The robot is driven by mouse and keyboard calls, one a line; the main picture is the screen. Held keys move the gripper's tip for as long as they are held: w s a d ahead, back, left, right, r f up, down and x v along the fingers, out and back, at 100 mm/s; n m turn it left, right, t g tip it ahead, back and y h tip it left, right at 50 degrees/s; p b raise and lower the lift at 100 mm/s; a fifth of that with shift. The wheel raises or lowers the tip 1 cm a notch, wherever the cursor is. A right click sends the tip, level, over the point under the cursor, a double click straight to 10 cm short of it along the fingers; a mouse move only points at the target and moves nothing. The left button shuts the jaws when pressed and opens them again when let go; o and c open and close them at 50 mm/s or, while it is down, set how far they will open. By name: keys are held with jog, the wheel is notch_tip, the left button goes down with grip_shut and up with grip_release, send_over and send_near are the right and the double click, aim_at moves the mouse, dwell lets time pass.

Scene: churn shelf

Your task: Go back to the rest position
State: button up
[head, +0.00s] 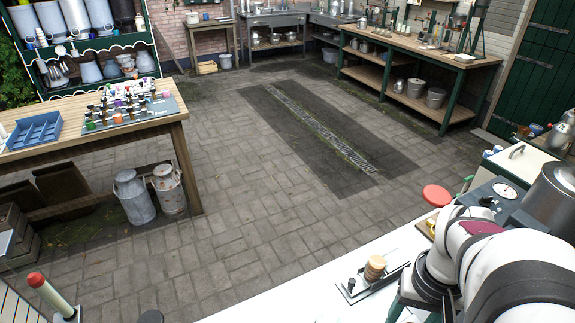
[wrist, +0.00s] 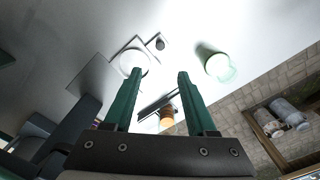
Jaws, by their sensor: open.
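My gripper (wrist: 156,74) shows in the wrist view with its two green fingers apart and nothing between them. It points over a white worktop (wrist: 90,22). In the head view my white arm comes in at the lower right, and part of the green gripper shows below it near the bottom edge. The fingertips are hidden or cut off there.
A small tray with a tan stack (head: 375,268) stands on the white worktop beside my arm; the stack also shows in the wrist view (wrist: 167,112). A pale greenish cup (wrist: 219,67) is right of the fingers. A large metal pot (head: 552,200) stands at the right.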

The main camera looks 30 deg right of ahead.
jog(key=w+a+r+n, duration=0.1)
jog(key=w+a+n, duration=0.15)
jog(key=a, duration=0.45)
jog(key=w+a+r+n, duration=0.1)
jog(key=w+a, duration=0.2)
jog(key=a, duration=0.5)
jog(key=s+a+y, duration=0.1)
jog(key=s+a, duration=0.3)
jog(key=a, duration=0.5)
jog(key=shift+s+r+y, duration=0.25)
jog(key=shift+s+y, duration=0.1)
jog(key=shift+y, duration=0.05)
jog(key=shift+d, duration=0.1)
